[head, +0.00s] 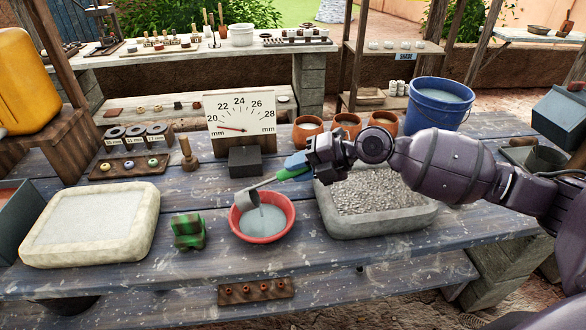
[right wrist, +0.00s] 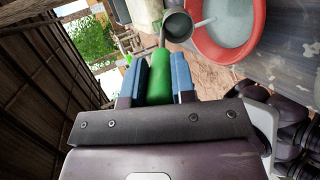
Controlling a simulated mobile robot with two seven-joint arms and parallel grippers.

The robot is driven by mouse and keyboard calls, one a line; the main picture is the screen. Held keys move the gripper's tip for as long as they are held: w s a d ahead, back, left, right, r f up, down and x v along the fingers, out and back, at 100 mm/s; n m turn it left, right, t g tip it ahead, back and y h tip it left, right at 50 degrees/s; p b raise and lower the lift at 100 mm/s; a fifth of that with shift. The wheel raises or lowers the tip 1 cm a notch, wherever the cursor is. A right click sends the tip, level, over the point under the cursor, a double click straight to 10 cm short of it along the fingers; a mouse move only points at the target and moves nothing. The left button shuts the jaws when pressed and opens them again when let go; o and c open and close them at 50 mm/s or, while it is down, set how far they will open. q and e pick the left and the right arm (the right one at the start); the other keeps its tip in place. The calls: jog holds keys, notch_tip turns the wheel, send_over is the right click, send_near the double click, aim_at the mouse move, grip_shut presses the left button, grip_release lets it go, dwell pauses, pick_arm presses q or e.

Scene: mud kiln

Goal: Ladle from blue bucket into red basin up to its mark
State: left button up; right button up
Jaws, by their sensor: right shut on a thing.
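My right gripper (head: 300,163) is shut on the green handle of the ladle (head: 248,199). In the right wrist view the green handle (right wrist: 159,82) lies between the blue finger pads (right wrist: 158,72). The grey ladle cup is tilted over the left part of the red basin (head: 262,240), and a pale stream seems to run from it into the basin. The basin holds pale grey liquid; I cannot make out its mark. The basin also shows in the right wrist view (right wrist: 258,30). The blue bucket (head: 437,112), with pale liquid inside, stands at the back right. My left gripper is not in view.
A stone tray of gravel (head: 380,228) is right of the basin, beneath my right arm. A green-and-dark block (head: 187,231) and a pale-rimmed tray (head: 95,252) are to the left. A dial gauge (head: 240,112) and several clay pots (head: 347,124) stand behind.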

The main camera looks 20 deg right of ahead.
jog(key=shift+s+d+f+y+b, duration=0.1)
jog(key=shift+d+f+y+b, duration=0.1)
jog(key=shift+f+b, duration=0.3)
jog(key=shift+s+d+f+y+b, duration=0.1)
jog(key=shift+f+y+b, duration=0.15)
jog(key=shift+b, duration=0.45)
pick_arm(q)
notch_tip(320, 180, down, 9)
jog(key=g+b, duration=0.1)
jog(key=b, duration=0.7)
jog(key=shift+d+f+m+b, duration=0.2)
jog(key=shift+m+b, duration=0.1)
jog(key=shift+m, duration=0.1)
pick_arm(e)
jog(key=f+y, duration=0.1)
jog(key=d+f+t+y, duration=0.1)
jog(key=s+d+f+t+y, duration=0.1)
jog(key=shift+d+f+m, duration=0.2)
jog(key=shift+f+m, duration=0.1)
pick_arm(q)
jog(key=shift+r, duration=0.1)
pick_arm(e)
jog(key=shift+r, duration=0.15)
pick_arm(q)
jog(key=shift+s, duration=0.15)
